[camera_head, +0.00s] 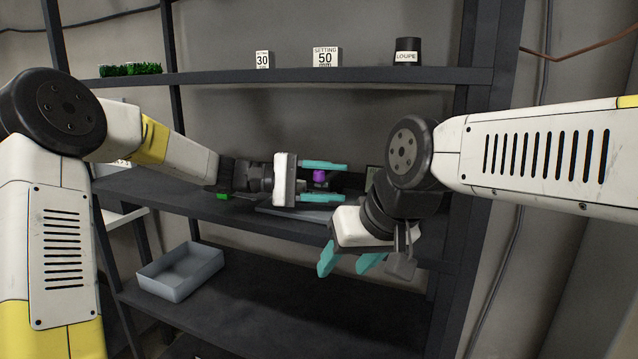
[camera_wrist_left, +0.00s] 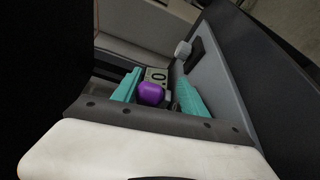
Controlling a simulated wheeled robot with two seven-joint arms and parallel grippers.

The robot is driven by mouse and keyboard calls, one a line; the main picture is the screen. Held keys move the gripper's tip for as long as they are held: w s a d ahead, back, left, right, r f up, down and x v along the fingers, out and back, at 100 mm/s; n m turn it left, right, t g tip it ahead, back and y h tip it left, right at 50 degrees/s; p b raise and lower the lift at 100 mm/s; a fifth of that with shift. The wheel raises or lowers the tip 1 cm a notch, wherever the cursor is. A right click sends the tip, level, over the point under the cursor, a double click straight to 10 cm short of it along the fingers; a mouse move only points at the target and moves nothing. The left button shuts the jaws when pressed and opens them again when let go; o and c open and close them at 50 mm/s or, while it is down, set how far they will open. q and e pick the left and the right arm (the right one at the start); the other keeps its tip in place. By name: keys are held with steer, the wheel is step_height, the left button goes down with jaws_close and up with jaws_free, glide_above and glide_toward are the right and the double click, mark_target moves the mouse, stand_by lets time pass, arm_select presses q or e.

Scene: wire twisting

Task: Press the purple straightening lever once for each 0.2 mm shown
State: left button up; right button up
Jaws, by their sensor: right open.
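The purple lever (camera_head: 319,176) is on the middle shelf, seen between the two teal fingers of my left gripper (camera_head: 328,181). In the left wrist view the purple lever's rounded knob (camera_wrist_left: 151,93) shows between the fingers of my left gripper (camera_wrist_left: 158,96), which stand apart. I cannot tell whether they touch the lever. A small display (camera_wrist_left: 157,75) behind the knob shows a 0; the rest of its reading is hidden. My right gripper (camera_head: 348,264) is open and empty, hanging lower in front of the shelf edge.
Small cards reading 30 (camera_head: 262,60) and SETTING 50 (camera_head: 326,57), and a black LOUPE cylinder (camera_head: 407,52), stand on the upper shelf. Green pieces (camera_head: 130,69) lie at its left. A grey tray (camera_head: 180,271) is on the lower shelf. A dark upright (camera_head: 481,150) stands at right.

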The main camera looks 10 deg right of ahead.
arm_select(q)
steer(key=v, duration=0.8)
steer(key=shift+f, duration=0.1)
